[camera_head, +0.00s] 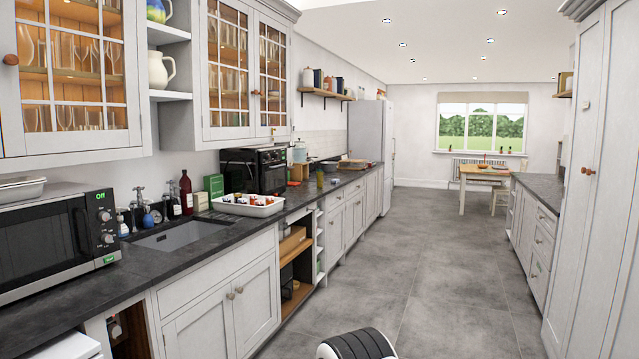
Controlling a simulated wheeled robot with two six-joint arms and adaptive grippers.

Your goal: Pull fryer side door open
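A black boxy countertop appliance (259,170) with a front panel of controls stands on the left counter, beyond the white tray. It may be the fryer; I cannot tell for sure. Its front looks closed, and no side door can be made out at this distance. Neither of my grippers can be seen. A rounded black-and-white part at the bottom edge looks like part of my own body.
Glazed cabinets (242,75) with glassware hang above the left counter, doors shut. A microwave (58,240), sink (180,236) and white tray with jars (247,206) line the counter (132,274). Tall grey cabinets (590,190) stand at right. The floor aisle (430,260) is clear.

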